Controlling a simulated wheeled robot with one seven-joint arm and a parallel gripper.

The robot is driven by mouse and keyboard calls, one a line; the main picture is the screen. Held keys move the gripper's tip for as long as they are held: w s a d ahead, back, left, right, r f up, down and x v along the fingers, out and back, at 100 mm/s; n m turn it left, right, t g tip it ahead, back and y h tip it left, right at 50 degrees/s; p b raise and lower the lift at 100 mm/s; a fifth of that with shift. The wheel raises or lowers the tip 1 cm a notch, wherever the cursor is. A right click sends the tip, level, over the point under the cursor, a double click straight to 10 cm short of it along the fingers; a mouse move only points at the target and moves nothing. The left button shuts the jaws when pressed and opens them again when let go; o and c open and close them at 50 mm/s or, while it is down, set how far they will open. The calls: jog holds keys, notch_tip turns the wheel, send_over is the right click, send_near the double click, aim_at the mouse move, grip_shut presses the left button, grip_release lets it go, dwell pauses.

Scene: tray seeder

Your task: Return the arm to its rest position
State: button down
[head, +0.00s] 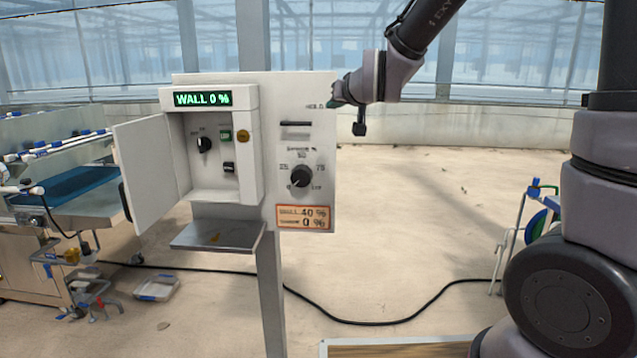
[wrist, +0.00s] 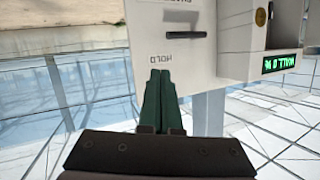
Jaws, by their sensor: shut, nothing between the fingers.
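My gripper (head: 333,103) is at the upper right edge of the white control panel (head: 318,190), by the HOLD lettering. In the wrist view its two dark green fingers (wrist: 160,73) lie together with nothing between them. The tips point at the panel just by the HOLD lettering (wrist: 161,58); I cannot tell whether they touch it. My arm (head: 390,75) reaches in from the upper right, bent well away from my column.
The panel has a slot (head: 296,123), a dial (head: 301,177) and an open-doored box (head: 252,150) with a green WALL 0 % display (head: 203,99). The open door (head: 147,170) swings left. A shelf (head: 215,237) juts below. A black cable (head: 390,321) crosses the floor.

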jog(key=s+d+r+m+g+h, duration=0.2)
jog(key=s+d+m+g, duration=0.15)
jog(key=s+d, duration=1)
jog(key=s+d+f+m+g, duration=0.1)
jog(key=s+d+m+g, duration=0.1)
jog(key=s+d, duration=0.5)
jog(key=s+g, duration=0.1)
jog(key=s, duration=0.3)
jog(key=shift+s+d+f+h, duration=0.2)
jog(key=shift+s+f+h, duration=0.1)
jog(key=shift+h, duration=0.1)
jog(key=shift+w, duration=0.1)
dwell(1.0)
